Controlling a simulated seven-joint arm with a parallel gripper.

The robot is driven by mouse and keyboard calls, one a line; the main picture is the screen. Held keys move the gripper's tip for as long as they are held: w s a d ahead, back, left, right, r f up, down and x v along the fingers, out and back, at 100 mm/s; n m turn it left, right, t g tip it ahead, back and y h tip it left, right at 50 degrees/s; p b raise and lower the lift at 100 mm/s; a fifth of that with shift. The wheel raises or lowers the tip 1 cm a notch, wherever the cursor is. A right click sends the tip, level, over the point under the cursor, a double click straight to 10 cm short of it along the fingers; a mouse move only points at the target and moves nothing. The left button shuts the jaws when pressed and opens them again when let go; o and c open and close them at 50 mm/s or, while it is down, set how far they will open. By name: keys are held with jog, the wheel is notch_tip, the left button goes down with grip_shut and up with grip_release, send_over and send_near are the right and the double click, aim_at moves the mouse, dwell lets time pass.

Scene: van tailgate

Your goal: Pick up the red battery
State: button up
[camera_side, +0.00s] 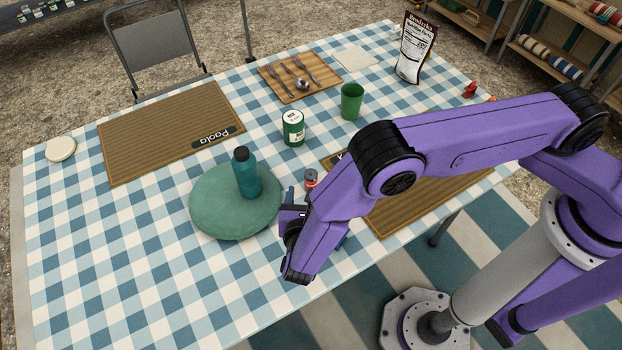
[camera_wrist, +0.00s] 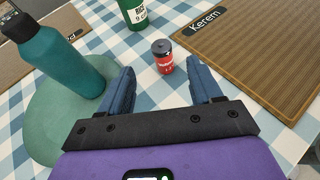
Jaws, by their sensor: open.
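The red battery (camera_wrist: 164,62) is a short red cylinder with a dark top, standing upright on the checked tablecloth. In the wrist view it is beyond my fingertips, roughly midway between them. In the side view the battery (camera_side: 311,179) shows just left of my arm, with its lower part close to my purple wrist. My gripper (camera_wrist: 162,80) has two blue fingers spread apart with nothing between them. In the side view my gripper (camera_side: 290,205) is low over the table, partly hidden by my wrist.
A teal bottle (camera_wrist: 58,55) stands on a round green cushion (camera_wrist: 40,128) left of my fingers. A green-and-white can (camera_wrist: 137,13) stands behind the battery. A brown placemat (camera_wrist: 255,50) lies to the right. A green cup (camera_side: 351,101) and cutlery board (camera_side: 300,78) are farther back.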

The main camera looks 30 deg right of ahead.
aim_at(311, 172)
jog(key=x, duration=0.7)
jog(key=shift+s, duration=0.1)
jog(key=shift+f+x, duration=0.15)
jog(key=shift+x, duration=1.15)
jog(key=shift+f+x, duration=0.15)
jog(key=shift+x, duration=1.1)
jog(key=shift+s, duration=0.15)
jog(key=c, duration=1.1)
